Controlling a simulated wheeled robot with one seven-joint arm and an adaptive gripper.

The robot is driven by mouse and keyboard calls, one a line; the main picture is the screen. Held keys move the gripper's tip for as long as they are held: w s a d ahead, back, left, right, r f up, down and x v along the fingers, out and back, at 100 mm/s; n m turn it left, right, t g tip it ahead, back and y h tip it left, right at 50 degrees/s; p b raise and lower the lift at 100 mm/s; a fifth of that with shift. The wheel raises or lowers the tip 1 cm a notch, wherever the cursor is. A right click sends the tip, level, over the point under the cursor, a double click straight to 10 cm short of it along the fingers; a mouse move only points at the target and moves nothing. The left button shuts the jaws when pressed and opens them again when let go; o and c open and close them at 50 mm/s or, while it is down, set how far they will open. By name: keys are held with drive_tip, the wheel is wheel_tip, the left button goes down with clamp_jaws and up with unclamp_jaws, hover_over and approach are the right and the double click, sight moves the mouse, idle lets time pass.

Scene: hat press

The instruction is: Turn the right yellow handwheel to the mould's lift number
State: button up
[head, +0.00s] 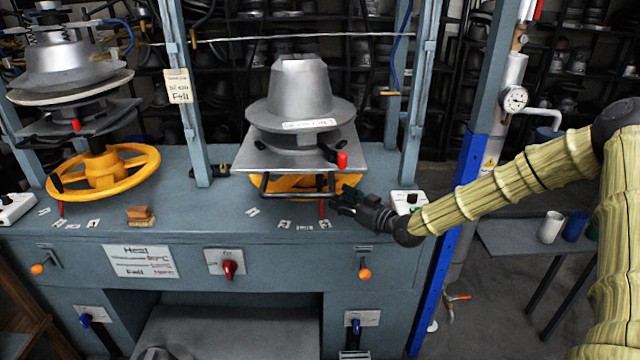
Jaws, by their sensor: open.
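The right yellow handwheel (290,183) lies flat under the right press plate, which hides most of it. The right mould (300,92) is a grey metal hat form on that plate, with a white label strip (308,124) too small to read. A red pointer (322,209) stands at the wheel's front, above white number cards (304,225) on the bench. My gripper (340,199) is open at the wheel's right front edge, close to the rim. I cannot tell whether it touches the rim. The left yellow handwheel (103,173) is fully visible under the left press.
A red-knobbed lever (342,160) sticks out above my gripper. A small switch box (408,197) sits just right of my gripper. A side table (515,240) with cups is at right.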

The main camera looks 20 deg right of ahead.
sight(322, 180)
drive_tip(key=x, duration=0.3)
drive_tip(key=d+r+p+x, duration=0.1)
drive_tip(key=x, duration=0.3)
drive_tip(key=w+p+x, duration=0.1)
drive_tip(key=x, duration=0.2)
drive_tip(key=shift+w+r, duration=0.25)
drive_tip(key=shift+r, duration=0.15)
clamp_jaws()
